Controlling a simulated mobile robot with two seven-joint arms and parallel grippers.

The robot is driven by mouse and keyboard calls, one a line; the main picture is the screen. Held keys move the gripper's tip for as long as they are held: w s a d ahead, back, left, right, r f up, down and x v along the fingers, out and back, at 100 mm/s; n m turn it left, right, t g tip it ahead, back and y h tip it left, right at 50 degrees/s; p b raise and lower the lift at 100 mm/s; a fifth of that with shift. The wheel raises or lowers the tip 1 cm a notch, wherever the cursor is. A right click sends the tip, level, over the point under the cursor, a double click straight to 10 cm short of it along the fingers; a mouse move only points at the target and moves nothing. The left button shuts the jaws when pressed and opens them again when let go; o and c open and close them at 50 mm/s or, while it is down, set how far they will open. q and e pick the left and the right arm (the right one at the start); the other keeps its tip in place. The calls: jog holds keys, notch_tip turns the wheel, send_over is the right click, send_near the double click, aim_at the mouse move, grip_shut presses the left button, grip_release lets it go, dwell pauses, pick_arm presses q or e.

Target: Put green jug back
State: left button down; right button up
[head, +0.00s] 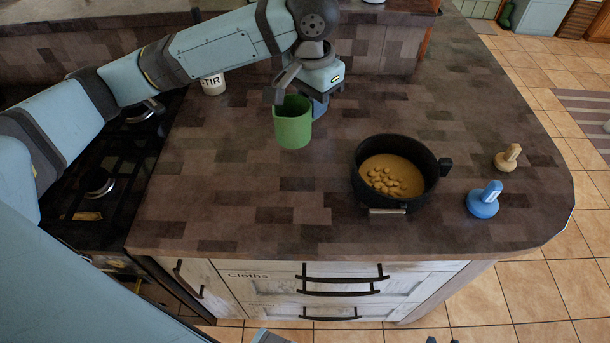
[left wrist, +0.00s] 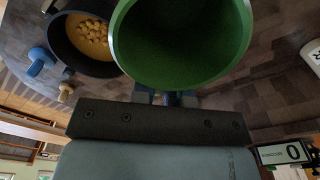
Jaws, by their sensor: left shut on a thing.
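The green jug (head: 293,126) is upright over the counter, left of the black pot. My left gripper (head: 293,95) is shut on its rim at the upper side. In the left wrist view the jug (left wrist: 182,45) fills the top middle, and its green inside looks empty. I cannot tell whether its base touches the counter. Only small dark tips, perhaps of my right gripper, show at the bottom edge of the head view, too little to read.
A black pot (head: 430,150) with yellowish contents stands right of the jug. A blue stopper-like object (head: 484,201) and a tan one (head: 508,158) stand further right. A white "STIR" container (head: 213,84) is behind left, near the black stove (head: 110,190). The counter's (head: 240,215) front middle is clear.

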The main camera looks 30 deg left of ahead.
pick_arm(q)
notch_tip(320, 180, down, 17)
jog(key=shift+r+b, duration=0.1)
jog(key=shift+b, duration=0.25)
jog(key=c, duration=1.5)
grip_release()
jog(key=o, duration=0.4)
jog(key=r, duration=1.2)
jog(key=shift+s+a+r, duration=0.1)
jog(key=shift+s, duration=0.1)
